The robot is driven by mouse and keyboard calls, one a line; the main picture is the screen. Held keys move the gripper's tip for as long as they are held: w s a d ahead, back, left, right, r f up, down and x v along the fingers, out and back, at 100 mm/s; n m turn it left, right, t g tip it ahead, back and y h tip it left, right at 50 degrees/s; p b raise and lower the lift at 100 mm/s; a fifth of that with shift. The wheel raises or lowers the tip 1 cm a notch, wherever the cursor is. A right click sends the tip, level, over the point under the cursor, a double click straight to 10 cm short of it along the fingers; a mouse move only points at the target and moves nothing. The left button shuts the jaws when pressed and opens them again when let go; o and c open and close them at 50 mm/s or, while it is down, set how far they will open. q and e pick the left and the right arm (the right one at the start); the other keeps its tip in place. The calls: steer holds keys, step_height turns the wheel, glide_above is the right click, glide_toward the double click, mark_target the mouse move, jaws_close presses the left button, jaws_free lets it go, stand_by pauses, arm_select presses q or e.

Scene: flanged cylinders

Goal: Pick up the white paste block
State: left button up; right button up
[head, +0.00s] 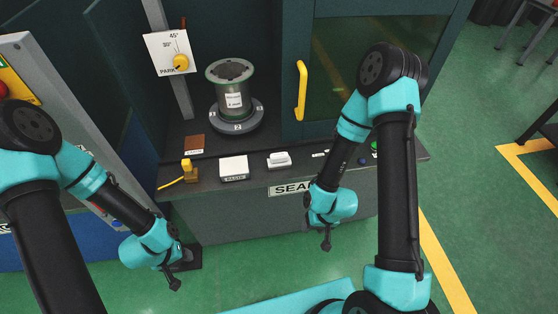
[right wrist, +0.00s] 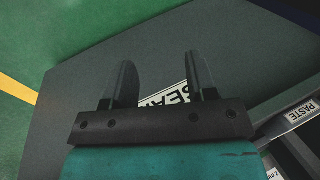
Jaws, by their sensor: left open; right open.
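Two white items lie on the dark front ledge in the head view. One is a square white block (head: 233,165) with a dark-lettered label on its front, too small to read for sure. To its right is a smaller rounded white block (head: 279,159). Which is the paste block I cannot tell for certain; a PASTE label (right wrist: 300,115) shows at the right wrist view's right edge. My right gripper (head: 326,242) is open and empty, low in front of the ledge, right of both. My left gripper (head: 176,280) is open and empty, low and left of both.
A flanged cylinder (head: 231,92) stands upright behind the ledge. A yellow clamp-like part (head: 189,170) with a cord and a brown patch (head: 194,143) lie left. A yellow handle (head: 301,90) is on the cabinet door. A SEAL sign (head: 287,189) is on the ledge front.

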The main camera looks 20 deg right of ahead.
steer(key=shift+o, duration=0.3)
step_height(320, 180, up, 28)
steer(key=n+h, duration=0.4)
steer(key=n, duration=1.5)
glide_above(278, 153)
steer(key=shift+r+g, duration=0.15)
steer(key=shift+g, duration=0.25)
step_height(278, 153, down, 12)
steer(key=shift+s+f, duration=0.1)
steer(key=shift+f, duration=0.05)
